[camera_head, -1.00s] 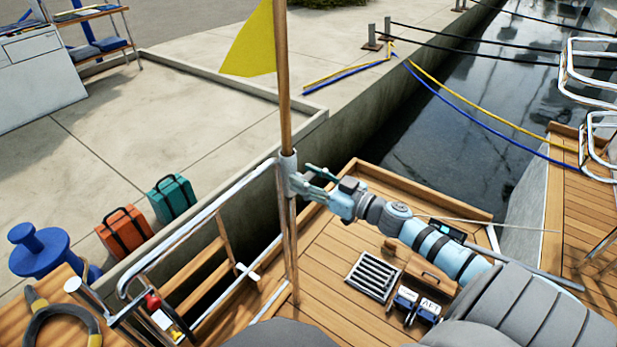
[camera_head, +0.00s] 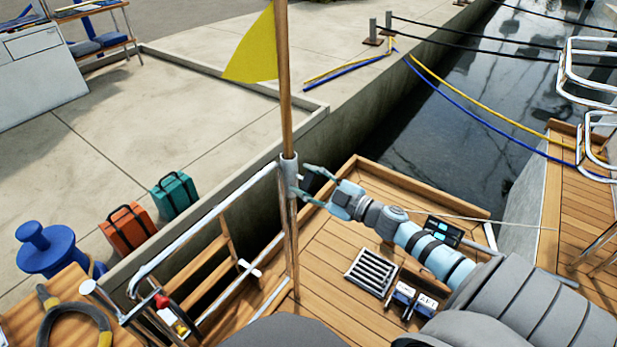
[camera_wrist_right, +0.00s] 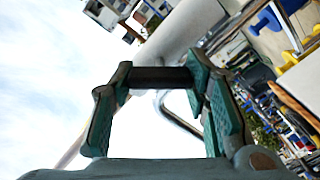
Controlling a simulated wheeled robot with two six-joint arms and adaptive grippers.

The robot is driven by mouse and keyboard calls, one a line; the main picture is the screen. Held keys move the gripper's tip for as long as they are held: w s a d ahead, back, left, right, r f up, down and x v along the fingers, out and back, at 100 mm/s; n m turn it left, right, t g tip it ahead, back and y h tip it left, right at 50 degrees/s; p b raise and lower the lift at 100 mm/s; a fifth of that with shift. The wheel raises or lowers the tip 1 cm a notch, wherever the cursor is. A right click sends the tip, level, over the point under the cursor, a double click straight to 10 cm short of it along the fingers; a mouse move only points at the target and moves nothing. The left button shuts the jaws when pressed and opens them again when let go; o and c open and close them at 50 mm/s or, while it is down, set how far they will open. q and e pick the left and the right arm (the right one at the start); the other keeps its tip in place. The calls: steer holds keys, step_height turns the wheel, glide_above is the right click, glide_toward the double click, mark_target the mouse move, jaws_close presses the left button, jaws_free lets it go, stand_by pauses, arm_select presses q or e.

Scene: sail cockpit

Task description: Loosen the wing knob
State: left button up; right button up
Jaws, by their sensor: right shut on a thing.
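The wing knob (camera_wrist_right: 160,77) shows in the right wrist view as a dark bar between the fingertips of my right gripper. In the head view, my right gripper (camera_head: 303,184) is at the right side of the grey flagpole socket (camera_head: 289,170) on the stern rail, its two fingers one above the other. The gripper is shut on the wing knob, with a finger at each end of the bar. The knob is too small to make out in the head view. The wooden flagpole (camera_head: 284,100) with a yellow flag (camera_head: 252,50) stands upright in the socket. My left gripper is out of view.
The metal rail (camera_head: 200,228) and a ladder (camera_head: 215,262) lie left of the socket. A slatted grate (camera_head: 372,272) lies on the wooden deck below my right arm. Orange (camera_head: 126,228) and teal (camera_head: 174,194) cases stand on the quay. Water lies beyond the deck.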

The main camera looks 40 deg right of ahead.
steer(key=shift+n, duration=1.4)
steer(key=n, duration=0.3)
steer(key=shift+f+n, duration=0.15)
steer(key=shift+n, duration=0.15)
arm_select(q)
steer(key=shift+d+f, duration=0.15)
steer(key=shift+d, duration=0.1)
arm_select(e)
steer(key=shift+n, duration=1.7)
steer(key=o, duration=1.2)
steer(key=shift+c, duration=0.2)
